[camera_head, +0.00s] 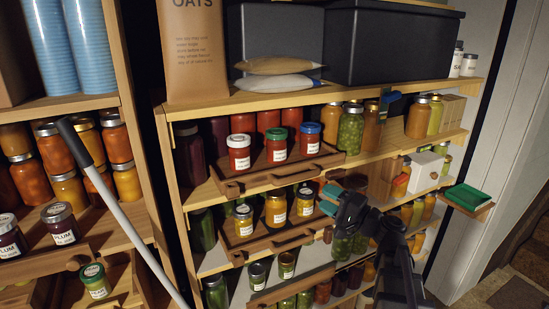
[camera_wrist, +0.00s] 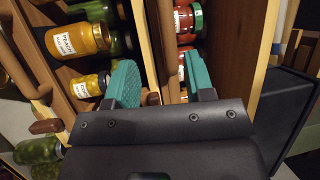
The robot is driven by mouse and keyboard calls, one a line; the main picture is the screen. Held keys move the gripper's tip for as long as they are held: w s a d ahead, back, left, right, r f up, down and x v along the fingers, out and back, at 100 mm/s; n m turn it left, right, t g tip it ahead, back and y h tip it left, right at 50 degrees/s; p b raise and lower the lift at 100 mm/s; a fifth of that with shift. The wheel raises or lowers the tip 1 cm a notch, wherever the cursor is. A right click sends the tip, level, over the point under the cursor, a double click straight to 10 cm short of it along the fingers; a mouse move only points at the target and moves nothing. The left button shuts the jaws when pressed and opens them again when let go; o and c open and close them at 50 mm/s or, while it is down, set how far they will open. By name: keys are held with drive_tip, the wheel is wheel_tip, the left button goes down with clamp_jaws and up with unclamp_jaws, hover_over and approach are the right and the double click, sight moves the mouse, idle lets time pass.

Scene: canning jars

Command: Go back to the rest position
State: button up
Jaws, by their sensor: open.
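My gripper (camera_head: 338,199) is in front of the middle shelf unit, to the right of the tray of yellow jars in the head view. In the wrist view my gripper (camera_wrist: 161,85) shows two teal fingers spread apart with nothing between them. A yellow jar labelled peach (camera_wrist: 78,40) lies beyond the left finger in that view, and a smaller yellow jar (camera_wrist: 88,85) is close to that finger. A red jar with a green lid (camera_wrist: 189,20) is beyond the right finger. I cannot tell whether the fingers touch anything.
A pull-out wooden tray (camera_head: 277,177) holds red jars with coloured lids. A lower tray (camera_head: 270,247) holds yellow jars. A grey pole (camera_head: 120,205) crosses the left shelf. Open floor (camera_head: 515,285) shows at lower right.

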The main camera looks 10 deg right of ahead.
drive_tip(key=s+a+f+n+g+h, duration=0.4)
drive_tip(key=s+f+g+h, duration=0.2)
drive_tip(key=f, duration=0.3)
drive_tip(key=s+a+f+n+g+h, duration=0.4)
drive_tip(key=s+a+f+g+h, duration=0.1)
drive_tip(key=s+f+g, duration=0.3)
wheel_tip(320, 180, down, 2)
drive_tip(key=shift+s+f+n+g+h, duration=0.25)
drive_tip(key=shift+s+n+g+h, duration=0.25)
drive_tip(key=shift+h, duration=0.4)
drive_tip(key=shift+o, duration=0.2)
drive_tip(key=shift+s+a, duration=0.1)
